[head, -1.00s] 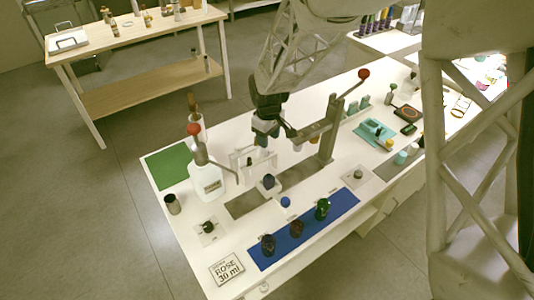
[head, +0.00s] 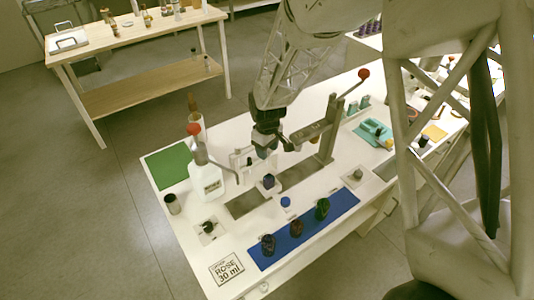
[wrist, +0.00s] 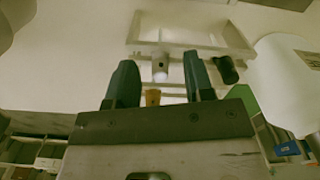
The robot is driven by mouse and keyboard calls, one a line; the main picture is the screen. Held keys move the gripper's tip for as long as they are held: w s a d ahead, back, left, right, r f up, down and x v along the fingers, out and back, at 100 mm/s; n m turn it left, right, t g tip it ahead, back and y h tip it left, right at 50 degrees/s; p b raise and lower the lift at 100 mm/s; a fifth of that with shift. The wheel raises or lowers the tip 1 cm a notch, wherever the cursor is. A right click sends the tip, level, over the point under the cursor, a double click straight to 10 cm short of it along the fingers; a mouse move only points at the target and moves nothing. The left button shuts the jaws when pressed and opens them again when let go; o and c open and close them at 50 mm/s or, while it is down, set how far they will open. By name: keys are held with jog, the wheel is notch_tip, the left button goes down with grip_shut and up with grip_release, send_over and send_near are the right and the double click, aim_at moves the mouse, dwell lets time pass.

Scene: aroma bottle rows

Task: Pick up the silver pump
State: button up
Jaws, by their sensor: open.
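A small pale, silvery cylinder (wrist: 160,71), which looks like the silver pump, stands at a white rack (wrist: 190,26) in the wrist view. My gripper (wrist: 160,64) is open, with one dark teal finger on each side of the cylinder in the picture. I cannot tell how deep the fingers reach around it, and nothing is clearly held. In the head view my gripper (head: 264,151) is just right of the white rack (head: 236,162) and hides part of it. I cannot make out the pump there.
A black cap (wrist: 227,70) sits close to the right finger. A large white jug (head: 204,181) stands left of the rack. A press with a red-knobbed lever (head: 363,74) stands right. Dark bottles stand on a blue mat (head: 343,203) in front.

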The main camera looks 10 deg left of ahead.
jog(key=shift+f, duration=0.4)
grip_shut()
dwell(0.4)
